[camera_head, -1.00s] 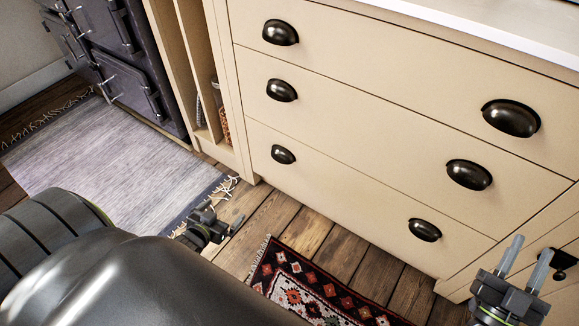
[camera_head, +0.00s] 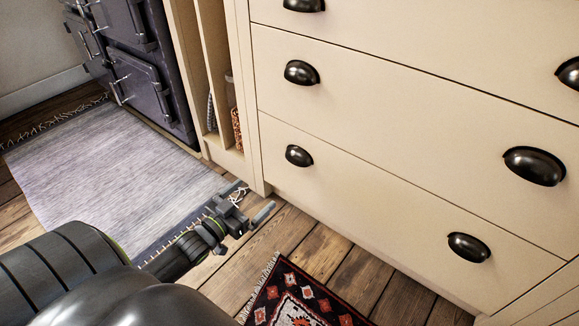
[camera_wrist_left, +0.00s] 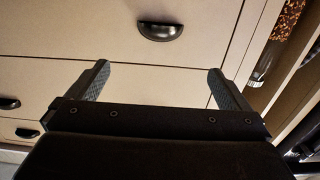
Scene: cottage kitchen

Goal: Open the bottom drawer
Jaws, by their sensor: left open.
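The bottom drawer (camera_head: 385,212) is the lowest cream front of the cabinet and sits flush, closed. It has two dark cup handles, a left one (camera_head: 299,156) and a right one (camera_head: 468,247). My left gripper (camera_head: 253,199) is open and empty, low in front of the cabinet, left of and below the left handle, apart from it. In the left wrist view its two fingers (camera_wrist_left: 158,75) are spread, with a dark cup handle (camera_wrist_left: 174,32) beyond them; I cannot tell for certain which drawer that is. My right gripper is out of view.
The middle drawer (camera_head: 420,120) above is also closed. An open shelf niche (camera_head: 222,100) and a dark stove (camera_head: 135,75) stand to the left. A grey rug (camera_head: 110,175) and a red patterned rug (camera_head: 300,300) lie on the wooden floor.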

